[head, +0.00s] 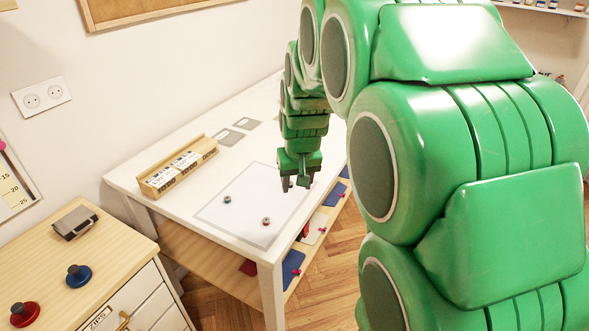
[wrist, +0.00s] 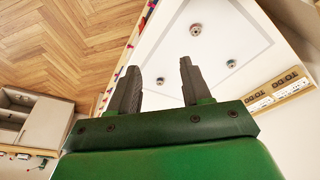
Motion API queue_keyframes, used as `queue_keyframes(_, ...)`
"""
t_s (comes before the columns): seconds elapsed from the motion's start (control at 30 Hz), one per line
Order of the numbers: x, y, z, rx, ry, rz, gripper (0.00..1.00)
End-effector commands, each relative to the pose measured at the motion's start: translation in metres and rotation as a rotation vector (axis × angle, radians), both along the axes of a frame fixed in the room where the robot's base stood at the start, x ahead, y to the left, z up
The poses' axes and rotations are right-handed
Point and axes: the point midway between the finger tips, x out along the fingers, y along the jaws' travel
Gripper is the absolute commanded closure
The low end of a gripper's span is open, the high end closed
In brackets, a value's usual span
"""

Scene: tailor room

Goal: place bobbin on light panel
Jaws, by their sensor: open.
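The light panel is the pale framed rectangle (head: 247,203) on the white table; it also shows in the wrist view (wrist: 205,58). In the head view two small grey bobbins lie on it: one near its middle (head: 227,199) and one with a reddish centre (head: 266,221) near its front. The wrist view shows three bobbins: one at the top (wrist: 195,29), one at right (wrist: 231,63), and one (wrist: 160,81) seen between my fingertips. My gripper (head: 294,184) is open and empty above the panel's right edge. Its two dark fingers also show in the wrist view (wrist: 159,67).
A wooden holder with TO DO labels (head: 178,174) stands at the table's back left. Two grey cards (head: 231,136) lie behind it. A wooden drawer cabinet (head: 85,262) with red and blue knobbed pieces stands at left. A lower shelf (head: 215,262) runs under the table.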

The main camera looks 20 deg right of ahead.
Motion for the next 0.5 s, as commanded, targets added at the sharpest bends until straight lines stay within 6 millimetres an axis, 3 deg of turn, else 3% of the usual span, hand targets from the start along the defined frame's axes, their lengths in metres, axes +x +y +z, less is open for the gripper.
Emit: queue_keyframes(0.5,-0.167,0.028,0.025,0.01,0.186,0.03,0.52)
